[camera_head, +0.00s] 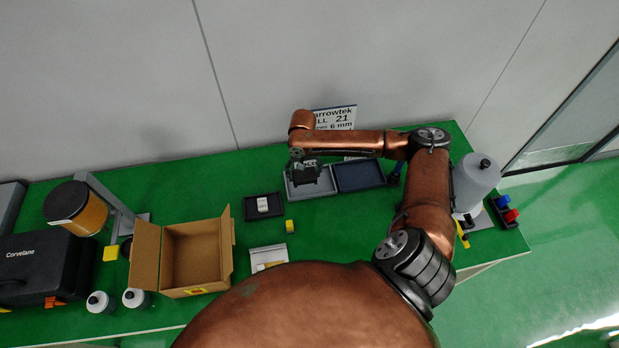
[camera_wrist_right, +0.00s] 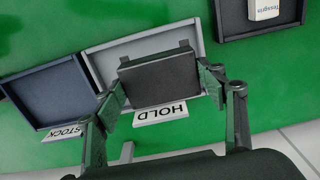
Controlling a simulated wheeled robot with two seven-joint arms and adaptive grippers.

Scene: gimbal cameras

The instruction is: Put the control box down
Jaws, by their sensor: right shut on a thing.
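The control box, a dark flat box (camera_wrist_right: 158,78), is between the fingers of my right gripper (camera_wrist_right: 166,90) in the right wrist view. In the head view my right gripper (camera_head: 304,171) is over the grey tray (camera_head: 323,187), with the box partly hidden beneath it. In the wrist view the box overlaps the grey tray (camera_wrist_right: 97,56), which has a HOLD label (camera_wrist_right: 160,112). I cannot tell whether the box touches the tray floor. A dark blue tray (camera_head: 359,176) with a STOCK label (camera_wrist_right: 64,132) is beside it. My left gripper is not in view.
A black tray (camera_head: 250,213) with a small white box (camera_head: 262,204) and a yellow block (camera_head: 290,226) are nearby.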

